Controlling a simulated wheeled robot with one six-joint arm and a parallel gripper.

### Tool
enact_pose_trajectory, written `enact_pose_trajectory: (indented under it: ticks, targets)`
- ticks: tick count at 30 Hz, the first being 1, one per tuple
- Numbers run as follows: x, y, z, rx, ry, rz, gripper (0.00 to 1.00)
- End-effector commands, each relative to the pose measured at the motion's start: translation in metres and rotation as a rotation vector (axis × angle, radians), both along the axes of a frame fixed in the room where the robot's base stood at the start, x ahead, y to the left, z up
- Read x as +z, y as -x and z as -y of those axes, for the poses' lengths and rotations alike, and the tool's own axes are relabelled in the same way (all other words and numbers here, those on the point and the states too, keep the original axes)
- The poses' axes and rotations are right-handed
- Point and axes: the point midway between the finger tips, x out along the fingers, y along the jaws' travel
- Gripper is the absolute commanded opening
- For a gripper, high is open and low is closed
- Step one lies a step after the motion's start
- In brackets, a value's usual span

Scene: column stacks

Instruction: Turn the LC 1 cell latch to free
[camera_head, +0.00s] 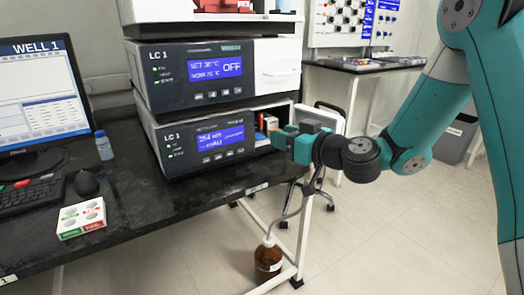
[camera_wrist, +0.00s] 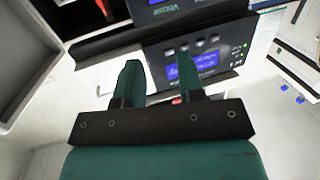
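The lower LC 1 module (camera_head: 165,160), with a lit blue display reading mAU, stands at the bottom of the stack on the bench. Its right front has an open bay (camera_head: 262,120) with small blue and red parts inside. My gripper (camera_head: 285,137) is at the right edge of this bay. In the wrist view my gripper (camera_wrist: 159,75) has its two teal fingers apart, with no held object visible between them. The module's display (camera_wrist: 203,62) shows upside down behind the fingers. A small red part (camera_wrist: 178,99) shows near the right finger. I cannot make out the cell latch or its position.
Another LC 1 module (camera_head: 165,90), reading OFF, sits above. A brown bottle (camera_head: 268,258) is below the bench edge. A monitor (camera_head: 42,95) and vial tray (camera_head: 80,217) are at left.

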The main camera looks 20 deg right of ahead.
Motion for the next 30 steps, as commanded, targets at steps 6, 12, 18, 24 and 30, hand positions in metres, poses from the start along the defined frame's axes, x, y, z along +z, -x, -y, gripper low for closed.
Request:
enact_pose_trajectory:
  ticks: [6,12,18,24,30]
  targets:
    - [-0.040,-0.027,0.052,-0.216,-0.001,0.065,0.35]
    - [-0.033,-0.050,0.046,-0.226,0.002,0.071,0.35]
    - [-0.031,-0.090,0.031,-0.223,0.003,0.072,0.35]
    - [-0.033,-0.134,0.016,-0.222,0.004,0.073,0.35]
    - [-0.037,-0.169,0.006,-0.224,0.003,0.072,0.35]
